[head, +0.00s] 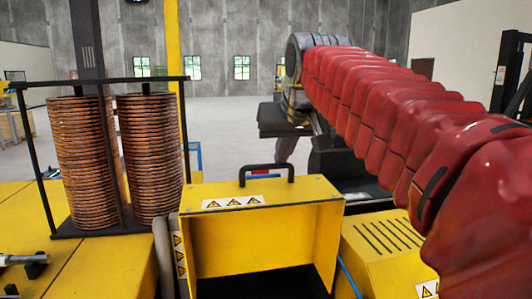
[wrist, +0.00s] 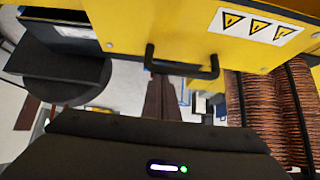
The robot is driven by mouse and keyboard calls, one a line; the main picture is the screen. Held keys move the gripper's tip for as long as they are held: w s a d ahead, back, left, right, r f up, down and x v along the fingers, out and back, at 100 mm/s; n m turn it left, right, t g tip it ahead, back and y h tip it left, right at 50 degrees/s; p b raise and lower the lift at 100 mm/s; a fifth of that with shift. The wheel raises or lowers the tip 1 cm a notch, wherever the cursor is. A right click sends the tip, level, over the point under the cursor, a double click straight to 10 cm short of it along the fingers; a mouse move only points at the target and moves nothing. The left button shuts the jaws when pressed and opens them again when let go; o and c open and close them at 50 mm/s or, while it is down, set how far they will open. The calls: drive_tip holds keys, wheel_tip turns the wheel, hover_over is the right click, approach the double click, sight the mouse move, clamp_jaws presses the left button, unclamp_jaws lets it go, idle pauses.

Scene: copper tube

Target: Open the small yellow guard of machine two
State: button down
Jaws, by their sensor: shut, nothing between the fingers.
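The small yellow guard (head: 265,235) stands at the front centre in the head view, with warning labels on its upper strip. A black handle (head: 267,168) rises from its far top edge. Below the guard's yellow face is a dark opening. In the wrist view the guard (wrist: 140,25) fills the top, and its handle (wrist: 183,68) crosses near the fingers. My gripper (wrist: 165,98) is shut and empty, its fingertips close to the handle; I cannot tell whether they touch it. In the head view my gripper (head: 286,150) hangs just beyond the handle, its tips partly hidden.
Two copper tube coils (head: 82,150) stand in a black frame to the left. A yellow vented housing (head: 385,245) is to the right, under my red-sleeved arm. A yellow post (head: 172,45) rises behind the coils. Open grey floor (head: 228,125) lies beyond.

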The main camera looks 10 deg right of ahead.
drive_tip(key=shift+f, duration=0.1)
drive_tip(key=v, duration=1.3)
drive_tip(key=shift+s+r, duration=0.25)
drive_tip(key=shift+r, duration=0.05)
